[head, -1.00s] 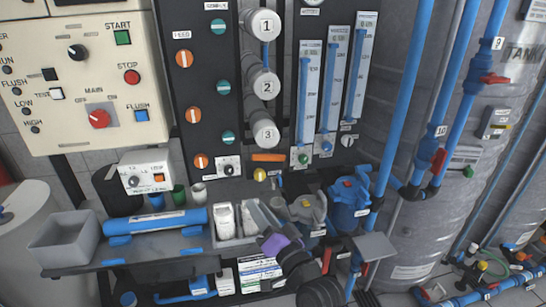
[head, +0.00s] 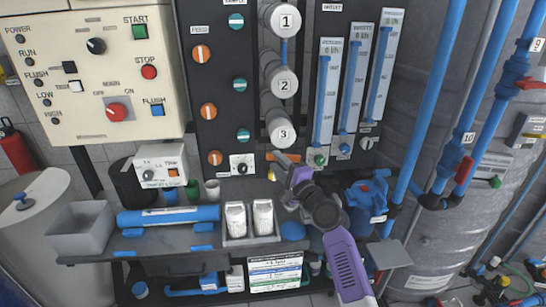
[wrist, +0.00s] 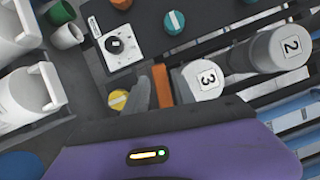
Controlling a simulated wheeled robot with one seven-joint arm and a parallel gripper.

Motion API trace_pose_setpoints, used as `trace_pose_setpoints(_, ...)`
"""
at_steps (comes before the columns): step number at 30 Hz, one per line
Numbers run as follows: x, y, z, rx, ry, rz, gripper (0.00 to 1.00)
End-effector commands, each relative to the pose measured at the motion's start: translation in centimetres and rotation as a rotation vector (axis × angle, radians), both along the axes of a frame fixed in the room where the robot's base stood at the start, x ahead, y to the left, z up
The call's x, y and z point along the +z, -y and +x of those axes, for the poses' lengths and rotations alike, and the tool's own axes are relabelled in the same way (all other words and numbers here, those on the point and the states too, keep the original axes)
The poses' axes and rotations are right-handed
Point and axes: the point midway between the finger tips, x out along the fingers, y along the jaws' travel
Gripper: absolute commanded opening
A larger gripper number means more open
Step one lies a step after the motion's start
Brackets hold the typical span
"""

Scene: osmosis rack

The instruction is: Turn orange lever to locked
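The orange lever (wrist: 161,84) is a short flat bar on the dark panel, beside the white cylinder marked 3 (wrist: 207,80). It lies crosswise to the row of cylinders. In the head view my gripper (head: 281,160) is at the lever and covers most of it. A grey shape on the other side may be the second finger. Contact and the finger gap are unclear. No locked mark is readable.
A small box with a black knob (wrist: 114,43) and a teal knob (wrist: 174,22) sit close by on the panel. White bottles (head: 235,219) stand in a tray below. Flow tubes (head: 325,100) and blue pipes (head: 465,100) are to the right.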

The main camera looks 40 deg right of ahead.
Motion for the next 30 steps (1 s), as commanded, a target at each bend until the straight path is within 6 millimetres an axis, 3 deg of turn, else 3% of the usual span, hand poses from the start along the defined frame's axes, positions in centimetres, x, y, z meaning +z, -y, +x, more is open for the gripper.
trace_pose_setpoints(3, 0.2, 0.4, 1.8, 0.000, 0.001, -0.002, 0.31)
trace_pose_setpoints(9, 0.2, 0.8, 3.6, 0.000, 0.000, -0.002, 0.31)
trace_pose_setpoints(19, 0.3, 0.9, 3.9, -0.001, -0.001, -0.003, 0.31)
trace_pose_setpoints(24, 0.3, 0.9, 3.9, -0.001, -0.001, -0.003, 0.00)
trace_pose_setpoints(30, 0.3, 0.8, 3.9, -0.001, -0.002, -0.005, 0.00)
